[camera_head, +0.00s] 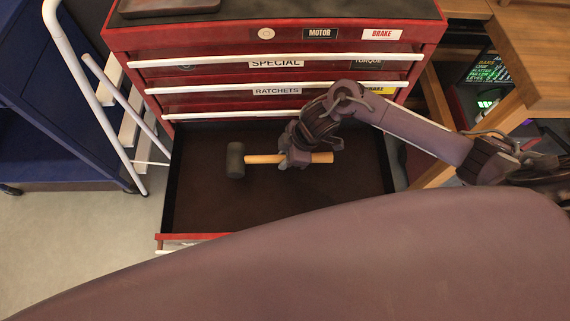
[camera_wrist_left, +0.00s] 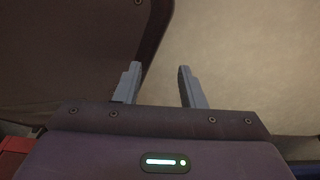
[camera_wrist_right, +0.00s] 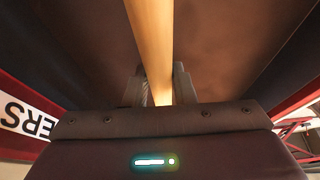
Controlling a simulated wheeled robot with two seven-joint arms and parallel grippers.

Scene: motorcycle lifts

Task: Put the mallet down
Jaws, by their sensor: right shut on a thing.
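The mallet has a dark round head (camera_head: 235,160) and a pale wooden handle (camera_head: 264,158). My right gripper (camera_head: 296,158) is shut on the handle near its middle, with the head to the left. In the right wrist view the handle (camera_wrist_right: 152,40) passes between the two fingers (camera_wrist_right: 158,88). The mallet is over the open dark drawer (camera_head: 285,205) of the red tool chest; I cannot tell whether it touches the drawer floor. My left gripper (camera_wrist_left: 160,85) is open and empty, seen only in the left wrist view, above bare floor.
The red chest (camera_head: 125,40) has closed drawers above, labelled SPECIAL and RATCHETS, and a dark tray (camera_head: 168,6) on top. A blue cart (camera_head: 50,95) and white rails stand left. A wooden bench (camera_head: 535,60) stands right. The drawer floor around the mallet is clear.

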